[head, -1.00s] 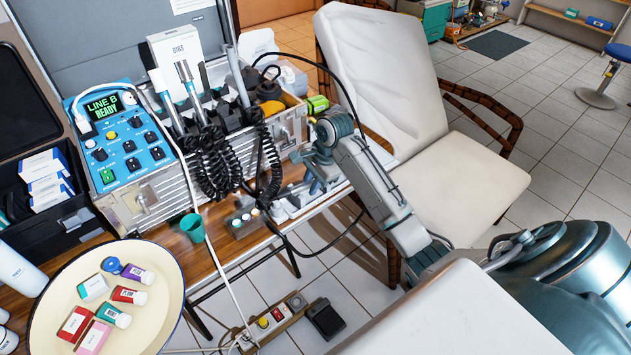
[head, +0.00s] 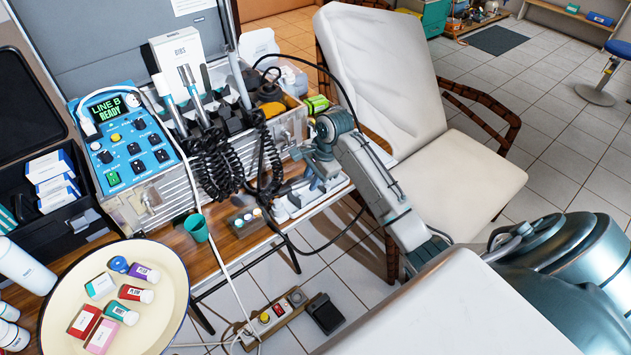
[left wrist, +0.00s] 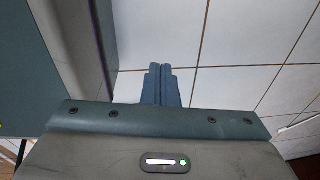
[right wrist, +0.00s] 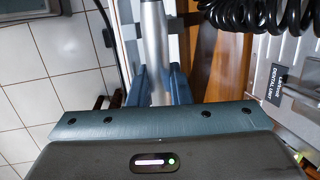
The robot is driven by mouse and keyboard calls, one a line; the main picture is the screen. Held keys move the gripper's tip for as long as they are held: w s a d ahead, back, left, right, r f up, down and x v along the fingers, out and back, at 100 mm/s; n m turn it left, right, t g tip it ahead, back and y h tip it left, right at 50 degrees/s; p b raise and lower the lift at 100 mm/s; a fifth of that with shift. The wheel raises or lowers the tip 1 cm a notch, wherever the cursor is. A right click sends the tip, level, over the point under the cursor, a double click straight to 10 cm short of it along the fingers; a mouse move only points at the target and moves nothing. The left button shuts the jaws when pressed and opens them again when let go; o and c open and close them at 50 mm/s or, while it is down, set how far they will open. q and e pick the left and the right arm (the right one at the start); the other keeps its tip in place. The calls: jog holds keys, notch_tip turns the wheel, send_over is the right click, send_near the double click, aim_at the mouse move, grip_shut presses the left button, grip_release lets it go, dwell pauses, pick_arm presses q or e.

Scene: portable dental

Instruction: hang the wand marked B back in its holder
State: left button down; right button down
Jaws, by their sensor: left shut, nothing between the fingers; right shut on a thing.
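My right gripper (head: 318,172) is at the front right corner of the dental unit, low beside the table edge. In the right wrist view its fingers (right wrist: 159,86) are shut on a silver-grey wand (right wrist: 154,35). No letter is readable on the visible part of it. The holder row (head: 212,116) is on the dental unit, left of my right gripper, with wands (head: 188,82) standing in it and black coiled hoses hanging below. The unit's screen (head: 106,107) reads "LINE B READY". My left gripper (left wrist: 160,85) is shut and empty above the tiled floor, outside the head view.
A blue control panel (head: 125,150) fronts the unit. A white chair (head: 450,190) stands at right. A black cable (head: 335,75) arches near my right arm.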

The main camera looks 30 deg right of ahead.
jog(key=shift+r+p, duration=2.45)
jog(key=shift+p, duration=0.75)
